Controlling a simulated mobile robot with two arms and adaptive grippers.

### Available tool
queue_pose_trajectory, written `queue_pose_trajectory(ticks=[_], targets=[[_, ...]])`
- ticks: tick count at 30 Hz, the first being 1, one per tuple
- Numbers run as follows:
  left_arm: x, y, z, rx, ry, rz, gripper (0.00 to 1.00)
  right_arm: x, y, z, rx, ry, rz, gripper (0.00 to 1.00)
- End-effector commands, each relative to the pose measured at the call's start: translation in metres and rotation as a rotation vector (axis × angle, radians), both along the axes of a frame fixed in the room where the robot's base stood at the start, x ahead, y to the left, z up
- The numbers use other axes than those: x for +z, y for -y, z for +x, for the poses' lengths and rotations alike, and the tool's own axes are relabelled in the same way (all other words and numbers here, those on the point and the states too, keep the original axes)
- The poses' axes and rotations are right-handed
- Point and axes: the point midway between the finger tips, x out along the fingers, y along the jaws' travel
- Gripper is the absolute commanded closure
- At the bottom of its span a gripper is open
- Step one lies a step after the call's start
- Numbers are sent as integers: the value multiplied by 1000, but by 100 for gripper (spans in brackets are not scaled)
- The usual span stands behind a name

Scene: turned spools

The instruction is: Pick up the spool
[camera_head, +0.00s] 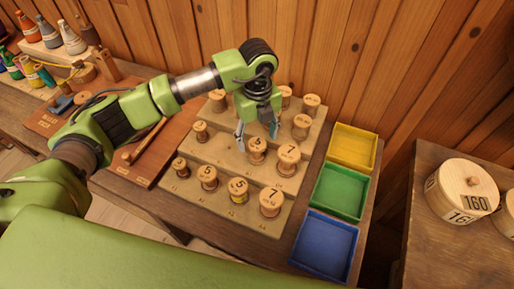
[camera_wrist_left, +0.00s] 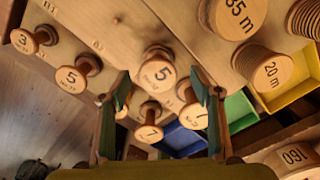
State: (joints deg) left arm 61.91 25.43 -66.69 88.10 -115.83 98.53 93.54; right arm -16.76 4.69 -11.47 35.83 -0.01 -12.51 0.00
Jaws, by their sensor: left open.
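Several turned wooden spools with numbered tops stand on a stepped wooden rack (camera_head: 222,222). My left gripper (camera_head: 257,137) is over the rack's middle step, fingers pointing down, apart and empty. My right gripper is not in view.
Yellow (camera_head: 354,147), green (camera_head: 340,191) and blue (camera_head: 325,245) trays lie right of the rack and look empty. Neighbouring spools stand close around the left fingers. A round wooden container marked 160 (camera_head: 462,190) stands on another table at right. A wooden wall rises behind.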

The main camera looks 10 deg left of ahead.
Motion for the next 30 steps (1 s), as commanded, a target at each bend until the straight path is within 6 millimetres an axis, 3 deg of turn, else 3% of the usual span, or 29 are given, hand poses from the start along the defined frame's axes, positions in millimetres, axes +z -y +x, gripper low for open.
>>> queue_pose_trajectory(ticks=[3,7,15,16,21,30], targets=[[-16,-2,-6,1,-6,3,42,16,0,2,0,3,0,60],[-32,-2,-4,2,-3,0,42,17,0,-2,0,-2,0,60],[-38,-1,-3,0,-1,1,42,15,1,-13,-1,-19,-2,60],[-38,-1,-3,0,-1,0,45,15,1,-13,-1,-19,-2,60],[-38,-1,-3,0,-1,1,84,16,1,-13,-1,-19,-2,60],[-37,-1,-3,0,0,0,84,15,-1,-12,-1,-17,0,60]])
